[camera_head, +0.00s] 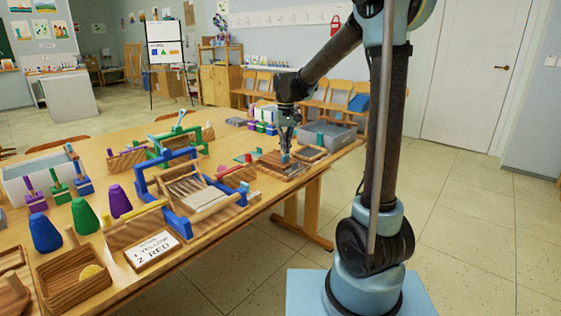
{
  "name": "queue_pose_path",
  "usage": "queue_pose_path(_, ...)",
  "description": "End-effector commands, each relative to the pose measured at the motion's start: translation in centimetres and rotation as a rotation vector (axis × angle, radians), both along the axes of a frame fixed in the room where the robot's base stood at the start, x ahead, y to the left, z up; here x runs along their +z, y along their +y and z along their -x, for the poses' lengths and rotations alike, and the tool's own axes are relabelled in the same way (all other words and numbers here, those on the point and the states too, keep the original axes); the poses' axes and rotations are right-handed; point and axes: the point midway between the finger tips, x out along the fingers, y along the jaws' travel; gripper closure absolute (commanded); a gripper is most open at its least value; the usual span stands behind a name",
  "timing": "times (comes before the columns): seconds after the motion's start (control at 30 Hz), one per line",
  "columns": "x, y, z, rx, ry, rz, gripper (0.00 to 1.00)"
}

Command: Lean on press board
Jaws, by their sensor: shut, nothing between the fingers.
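My gripper (287,146) points down at the right part of the long wooden table. It is shut and empty. Its tips are directly above a small blue-grey block or knob (285,158) on a flat wooden board (277,169), which looks like the press board. The tips look very close to the knob; I cannot tell whether they touch it. The board lies flat near the table's front edge, and my gripper hides little of it.
The table (130,287) is crowded. A blue-framed wooden rack (196,187), a wooden tray (78,285), a sign card (153,249) and several coloured cones stand left. A grey bin (330,137) and a small wooden frame (308,152) are close by the board. Open floor lies right.

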Motion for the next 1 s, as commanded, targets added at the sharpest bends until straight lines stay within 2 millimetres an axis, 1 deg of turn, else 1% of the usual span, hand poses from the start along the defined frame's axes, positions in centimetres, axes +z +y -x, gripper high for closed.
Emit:
queue_pose_path(0.8,-1.3,0.0,0.0,0.0,0.0,0.0,1.0)
queue_pose_path(1.0,-1.4,0.0,0.0,0.0,0.0,0.0,1.0)
